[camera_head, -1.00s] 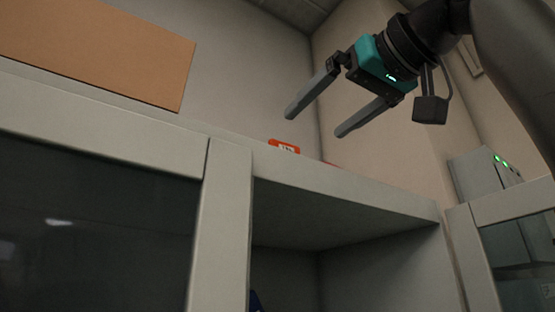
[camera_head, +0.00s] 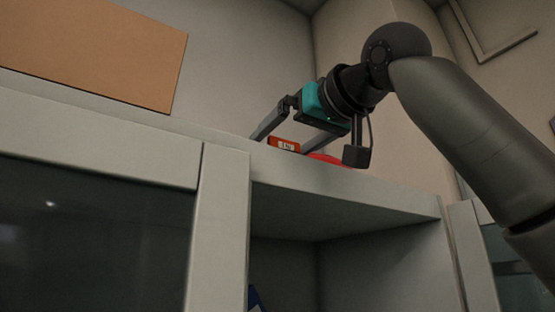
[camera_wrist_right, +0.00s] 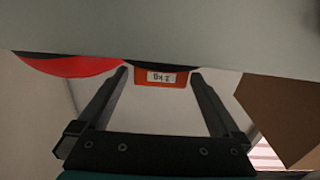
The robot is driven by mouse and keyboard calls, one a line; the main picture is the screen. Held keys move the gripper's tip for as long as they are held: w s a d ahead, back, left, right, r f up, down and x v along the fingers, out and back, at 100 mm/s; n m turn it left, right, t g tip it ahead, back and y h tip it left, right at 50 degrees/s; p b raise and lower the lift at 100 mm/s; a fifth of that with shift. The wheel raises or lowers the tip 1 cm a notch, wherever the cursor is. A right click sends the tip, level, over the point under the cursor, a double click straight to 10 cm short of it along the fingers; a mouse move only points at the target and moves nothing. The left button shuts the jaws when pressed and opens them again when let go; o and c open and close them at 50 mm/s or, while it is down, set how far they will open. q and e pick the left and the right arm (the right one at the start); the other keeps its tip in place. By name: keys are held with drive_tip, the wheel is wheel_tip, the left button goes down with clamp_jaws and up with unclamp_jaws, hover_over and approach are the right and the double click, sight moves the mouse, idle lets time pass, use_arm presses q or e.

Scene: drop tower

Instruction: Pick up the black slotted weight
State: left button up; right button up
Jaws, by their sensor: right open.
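My right gripper (camera_head: 280,145) is open, low over the cabinet top at its front edge. It also shows in the wrist view (camera_wrist_right: 159,74), its two fingers spread on either side of an orange block (camera_wrist_right: 161,78) with a white "2 kg" label. The orange block shows in the head view (camera_head: 285,145) too, apparently with nothing gripped. No whole black slotted weight shows clearly. In the wrist view a thin dark curved strip borders the orange block; I cannot tell whether it is the weight's edge or a shadow. My left gripper is out of view.
A red object (camera_head: 328,158) lies beside the orange block on the cabinet top (camera_head: 400,198); it also shows in the wrist view (camera_wrist_right: 70,66). A brown board (camera_head: 90,50) stands at the left. Below is an open shelf bay, and a dark glass door (camera_head: 90,235).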

drive_tip(key=c, duration=1.6)
drive_tip(key=shift+r, duration=0.2)
